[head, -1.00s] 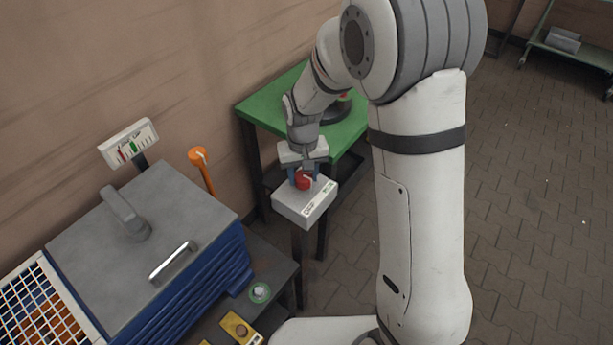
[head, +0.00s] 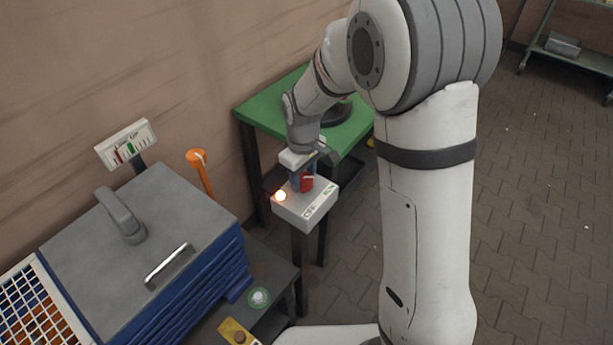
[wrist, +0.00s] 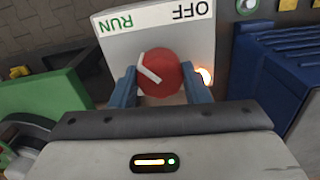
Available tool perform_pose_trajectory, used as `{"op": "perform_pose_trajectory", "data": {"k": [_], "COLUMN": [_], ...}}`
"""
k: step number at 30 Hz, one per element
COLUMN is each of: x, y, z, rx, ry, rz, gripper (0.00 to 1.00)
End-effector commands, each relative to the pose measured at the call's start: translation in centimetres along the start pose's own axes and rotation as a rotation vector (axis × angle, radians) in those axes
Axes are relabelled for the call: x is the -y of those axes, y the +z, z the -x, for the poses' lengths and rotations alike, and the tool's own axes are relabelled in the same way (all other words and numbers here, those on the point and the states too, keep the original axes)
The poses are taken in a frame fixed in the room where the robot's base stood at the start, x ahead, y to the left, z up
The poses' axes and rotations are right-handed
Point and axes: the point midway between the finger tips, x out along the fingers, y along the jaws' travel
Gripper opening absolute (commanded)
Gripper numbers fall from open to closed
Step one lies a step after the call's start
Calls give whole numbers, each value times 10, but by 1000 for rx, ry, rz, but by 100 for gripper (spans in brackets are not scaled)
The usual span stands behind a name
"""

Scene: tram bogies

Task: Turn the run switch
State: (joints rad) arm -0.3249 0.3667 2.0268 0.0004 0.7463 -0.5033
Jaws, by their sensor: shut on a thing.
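The run switch is a round red knob (wrist: 160,74) with a white pointer bar, on a pale box (head: 305,207) on a post. In the wrist view the box face (wrist: 165,40) carries a green RUN label at left and a black OFF label at right. The bar slants up-left, toward RUN. My gripper (wrist: 161,80) is shut on the knob, one blue finger on each side. In the head view the knob (head: 307,183) shows below my gripper (head: 303,177).
A green table (head: 262,113) stands behind the box. A blue cabinet with a grey lid (head: 150,215), an orange-topped post (head: 202,170) and a gauge panel (head: 127,143) are to the left. Open paved floor (head: 540,220) lies to the right.

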Motion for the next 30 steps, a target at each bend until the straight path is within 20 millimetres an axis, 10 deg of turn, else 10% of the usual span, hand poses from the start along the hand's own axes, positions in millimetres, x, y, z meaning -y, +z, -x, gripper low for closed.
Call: {"op": "perform_pose_trajectory", "data": {"k": [13,14,21,30], "x": [2,2,1,0], "y": [4,4,2,1], "z": [-4,-4,-2,3], "rx": [14,14,7,2], "ry": [-7,-7,-4,-1], "rz": [11,11,10,9], "gripper": [19,44,63,64]}}
